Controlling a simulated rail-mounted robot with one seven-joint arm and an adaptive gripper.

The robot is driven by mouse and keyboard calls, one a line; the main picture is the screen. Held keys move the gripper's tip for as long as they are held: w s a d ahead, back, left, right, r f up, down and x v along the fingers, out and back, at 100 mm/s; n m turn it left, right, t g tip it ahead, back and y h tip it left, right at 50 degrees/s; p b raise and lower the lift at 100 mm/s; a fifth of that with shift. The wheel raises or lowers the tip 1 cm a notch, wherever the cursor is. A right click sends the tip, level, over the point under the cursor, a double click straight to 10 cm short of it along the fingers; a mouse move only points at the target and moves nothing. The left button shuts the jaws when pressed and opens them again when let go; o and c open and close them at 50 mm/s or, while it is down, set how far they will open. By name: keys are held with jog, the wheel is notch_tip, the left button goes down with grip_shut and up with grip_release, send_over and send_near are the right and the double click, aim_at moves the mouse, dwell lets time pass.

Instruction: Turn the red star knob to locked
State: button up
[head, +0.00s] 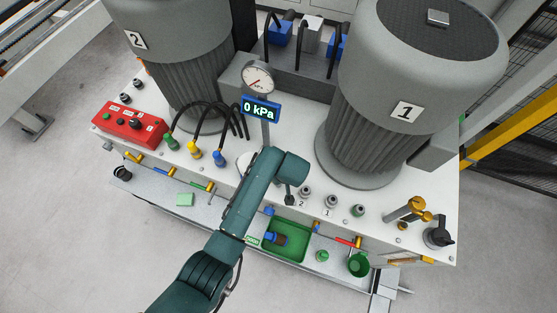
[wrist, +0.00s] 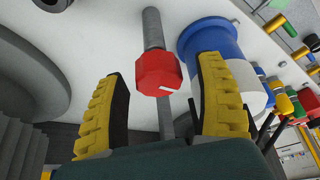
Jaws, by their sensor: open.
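The red star knob (wrist: 158,73) sits on a grey rod in the wrist view, with a short white mark on its lower face. I cannot read any locked label near it. My gripper (wrist: 165,68) is open, with one yellow ridged finger on each side of the knob. Gaps show between both fingers and the knob, and nothing is held. In the head view I cannot make out the knob or the fingers; my arm covers part of the bench there.
A blue-and-white cylinder (wrist: 212,50) stands close behind the right finger. A gauge (head: 258,78) above a 0 kPa display (head: 261,109) stands behind my arm. Two large grey cylinders flank it. A green tray (head: 287,252) and a green cup (head: 358,265) sit at the front.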

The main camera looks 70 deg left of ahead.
jog(key=v, duration=1.2)
jog(key=shift+w+d, duration=0.1)
jog(key=w+d+r+m+t, duration=0.3)
jog(key=w+d+r+t, duration=0.1)
jog(key=w+d+r, duration=0.4)
jog(key=w+d+r+m+t, duration=0.3)
jog(key=w+d+r, duration=0.2)
jog(key=w+d, duration=0.5)
jog(key=w+d+r+m+t, duration=0.3)
jog(key=d+r+m+t, duration=0.15)
jog(key=d+r, duration=0.45)
jog(key=s+d+r+m+t+h, duration=0.2)
jog(key=s+d+r+m+t, duration=0.15)
jog(key=r, duration=0.45)
jog(key=s+d+r+m+t+h, duration=0.1)
jog(key=s+d+r+m+t, duration=0.25)
jog(key=r, duration=0.55)
jog(key=s+d+r+m+t+h, duration=0.2)
jog(key=s+d+r+t, duration=0.15)
jog(key=r, duration=0.45)
notch_tip(320, 180, up, 18)
jog(key=w+p, duration=0.1)
jog(key=p, duration=1.7)
jog(key=shift+a+t, duration=0.4)
jog(key=shift+a, duration=0.05)
